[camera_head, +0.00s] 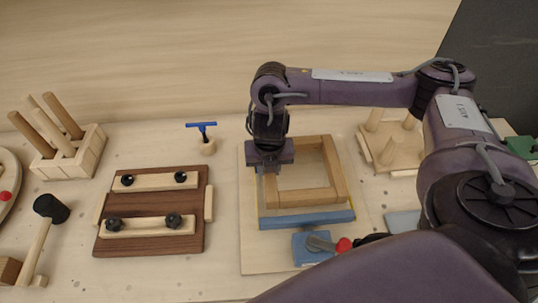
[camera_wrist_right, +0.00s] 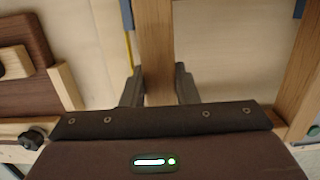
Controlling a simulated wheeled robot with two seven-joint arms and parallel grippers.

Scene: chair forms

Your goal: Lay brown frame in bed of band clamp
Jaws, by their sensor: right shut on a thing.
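The brown frame (camera_head: 303,198) is a square of wooden rails over the pale board of the band clamp (camera_head: 252,250). My right gripper (camera_head: 271,172) is shut on the frame's left rail, near its back corner. In the right wrist view the rail (camera_wrist_right: 155,45) runs between the two fingers (camera_wrist_right: 158,88). A blue bar (camera_head: 307,219) of the clamp lies just in front of the frame. A blue block (camera_head: 312,250) with a red-knobbed lever (camera_head: 343,245) sits nearer the front. I cannot tell whether the frame touches the bed. My left gripper is not in view.
A dark brown board with knobbed bars (camera_head: 152,243) lies to the left. A mallet (camera_head: 47,220) and a block of dowels (camera_head: 70,155) are farther left. A blue-handled tool (camera_head: 203,132) stands behind. A pegged board (camera_head: 392,145) is at the back right.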

